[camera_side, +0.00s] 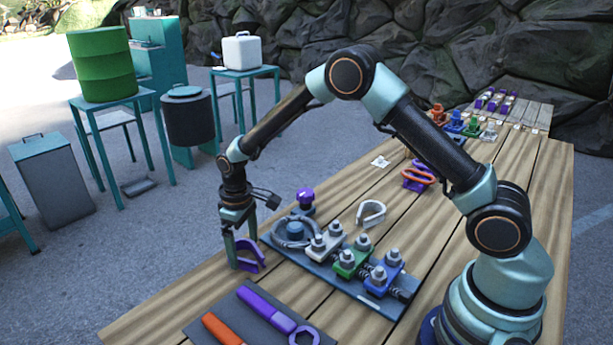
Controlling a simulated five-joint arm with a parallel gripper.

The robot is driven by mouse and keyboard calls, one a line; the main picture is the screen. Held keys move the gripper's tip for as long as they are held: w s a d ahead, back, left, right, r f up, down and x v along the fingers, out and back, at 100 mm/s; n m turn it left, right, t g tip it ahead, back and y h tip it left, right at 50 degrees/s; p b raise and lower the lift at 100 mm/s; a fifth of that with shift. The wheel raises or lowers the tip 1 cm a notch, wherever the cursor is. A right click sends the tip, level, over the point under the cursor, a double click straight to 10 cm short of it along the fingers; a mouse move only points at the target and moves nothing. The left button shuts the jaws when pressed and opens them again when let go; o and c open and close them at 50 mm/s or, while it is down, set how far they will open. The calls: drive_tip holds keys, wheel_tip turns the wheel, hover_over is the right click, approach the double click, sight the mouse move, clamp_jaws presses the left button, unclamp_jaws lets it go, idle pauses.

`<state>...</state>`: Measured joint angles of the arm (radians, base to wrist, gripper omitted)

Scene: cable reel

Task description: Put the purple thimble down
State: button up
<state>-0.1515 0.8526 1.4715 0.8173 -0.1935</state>
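The purple thimble (250,258) is a curved purple piece at the left edge of the wooden table. My gripper (241,252) points straight down there, with its fingers on either side of the thimble, and appears shut on it. The thimble's lower edge is at or very close to the tabletop; I cannot tell whether it touches. Part of the thimble is hidden by the fingers.
A dark board (325,283) with a grey ring, a purple knob (305,196) and white, green and blue clamps lies just right of my gripper. A tool mat (240,327) is in front. A grey thimble (371,214) and red and purple pieces (418,176) lie behind.

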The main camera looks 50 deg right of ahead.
drive_tip(key=shift+r, duration=0.1)
wheel_tip(320, 180, up, 12)
drive_tip(key=s+d+r+m+t, duration=0.2)
drive_tip(key=s+d+r+t, duration=0.15)
drive_tip(key=s+r, duration=0.55)
drive_tip(key=s+d+r+m+t, duration=0.1)
drive_tip(key=s+d, duration=0.1)
drive_tip(key=s, duration=0.3)
drive_tip(key=s+d+r+m+t, duration=0.1)
drive_tip(key=s, duration=0.4)
drive_tip(key=shift+s+d+r, duration=0.25)
drive_tip(key=shift+s+d, duration=0.05)
drive_tip(key=shift+d, duration=0.1)
